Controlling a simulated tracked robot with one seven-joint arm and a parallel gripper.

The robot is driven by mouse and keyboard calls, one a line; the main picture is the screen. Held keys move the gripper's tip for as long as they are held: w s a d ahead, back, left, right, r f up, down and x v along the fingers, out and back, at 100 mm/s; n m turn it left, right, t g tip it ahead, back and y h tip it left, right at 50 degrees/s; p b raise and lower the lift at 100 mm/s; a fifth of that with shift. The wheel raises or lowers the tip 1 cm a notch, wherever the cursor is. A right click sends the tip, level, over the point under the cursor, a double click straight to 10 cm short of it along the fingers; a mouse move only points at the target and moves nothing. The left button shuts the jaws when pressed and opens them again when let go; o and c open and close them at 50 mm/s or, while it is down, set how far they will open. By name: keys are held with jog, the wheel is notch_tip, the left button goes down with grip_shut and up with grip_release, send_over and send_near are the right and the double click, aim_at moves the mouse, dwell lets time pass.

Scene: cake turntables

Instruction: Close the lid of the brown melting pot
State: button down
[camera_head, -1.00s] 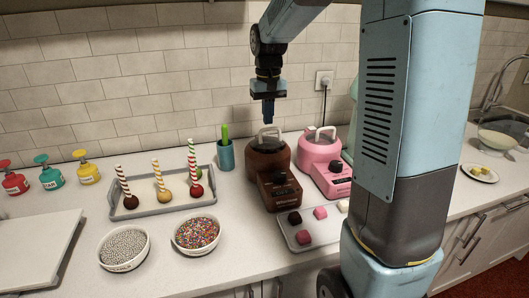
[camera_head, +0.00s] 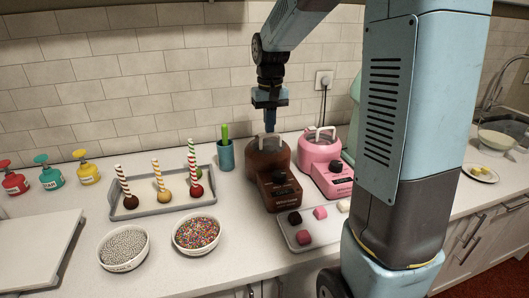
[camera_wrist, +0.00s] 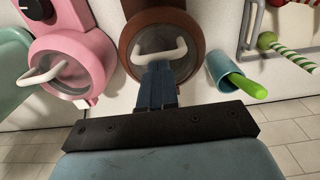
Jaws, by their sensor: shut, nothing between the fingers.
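The brown melting pot (camera_head: 262,162) stands on the counter left of the pink one. Its clear lid (camera_wrist: 150,38) with a pale curved handle (camera_wrist: 178,51) lies over the pot's round opening in the wrist view. It looks down or nearly down; I cannot tell whether it is fully seated. My gripper (camera_head: 270,130) points down over the lid, shut and empty. In the wrist view its fingertips (camera_wrist: 158,66) are at the handle; I cannot tell whether they touch it. In the head view the gripper hides part of the lid.
The pink pot (camera_head: 320,150) stands close on the right. A teal cup (camera_head: 225,156) with a green-handled tool is on the left, beside a tray (camera_head: 150,209) of cake pops. A tray with coloured cubes (camera_head: 320,213) lies in front. The tiled wall is behind.

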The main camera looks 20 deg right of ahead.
notch_tip(320, 180, up, 6)
dwell(0.8)
jog(key=s+d+r+t, duration=0.1)
jog(key=s+t, duration=0.4)
jog(key=s, duration=2)
jog(key=shift+d+r+t, duration=0.3)
jog(key=shift+d, duration=0.1)
jog(key=c, duration=1.8)
grip_release()
jog(key=shift+s, duration=0.1)
